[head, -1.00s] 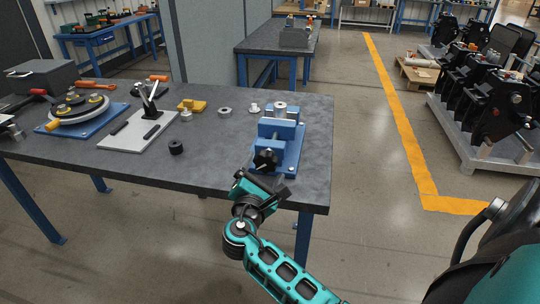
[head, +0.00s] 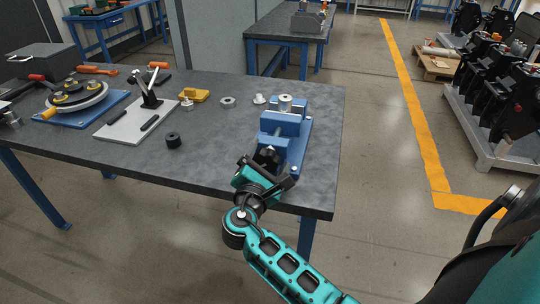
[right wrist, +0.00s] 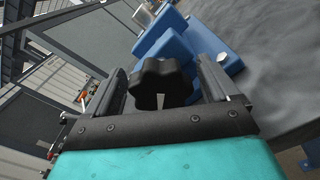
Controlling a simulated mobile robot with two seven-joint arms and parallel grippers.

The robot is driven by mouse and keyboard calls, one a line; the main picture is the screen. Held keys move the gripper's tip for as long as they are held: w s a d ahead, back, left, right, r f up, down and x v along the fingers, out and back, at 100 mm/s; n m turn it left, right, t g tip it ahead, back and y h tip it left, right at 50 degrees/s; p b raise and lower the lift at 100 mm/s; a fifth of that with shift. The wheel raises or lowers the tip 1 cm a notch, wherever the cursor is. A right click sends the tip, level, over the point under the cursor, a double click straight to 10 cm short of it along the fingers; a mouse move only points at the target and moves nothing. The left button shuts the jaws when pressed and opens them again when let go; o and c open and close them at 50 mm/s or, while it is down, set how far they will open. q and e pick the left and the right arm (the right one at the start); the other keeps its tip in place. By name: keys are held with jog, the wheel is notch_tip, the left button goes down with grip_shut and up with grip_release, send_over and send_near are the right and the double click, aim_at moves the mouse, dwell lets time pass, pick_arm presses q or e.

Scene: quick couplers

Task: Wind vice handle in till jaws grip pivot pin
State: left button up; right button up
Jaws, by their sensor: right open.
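The blue vice (head: 281,125) stands at the right end of the grey table. A silver round pivot pin (head: 285,100) shows at its far side, by the jaws; I cannot tell whether the jaws touch it. The vice handle is a black lobed knob (head: 266,156) on the near side. It also shows in the right wrist view (right wrist: 162,82). My right gripper (head: 264,172) is open, with one finger on each side of the knob; contact is not clear. My left gripper is out of view.
On the table (head: 215,150) are a black ring (head: 173,140), a yellow block (head: 194,95), a grey nut (head: 228,102) and a white plate with a lever (head: 135,125). A blue turntable base (head: 80,108) lies farther left. The table's near edge runs just under my right gripper.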

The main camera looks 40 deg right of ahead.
dwell(0.3)
jog(key=c, duration=1)
jog(key=shift+o, duration=0.2)
jog(key=shift+m+b, duration=0.3)
jog(key=shift+m, duration=0.3)
jog(key=o, duration=1)
jog(key=shift+c, duration=0.2)
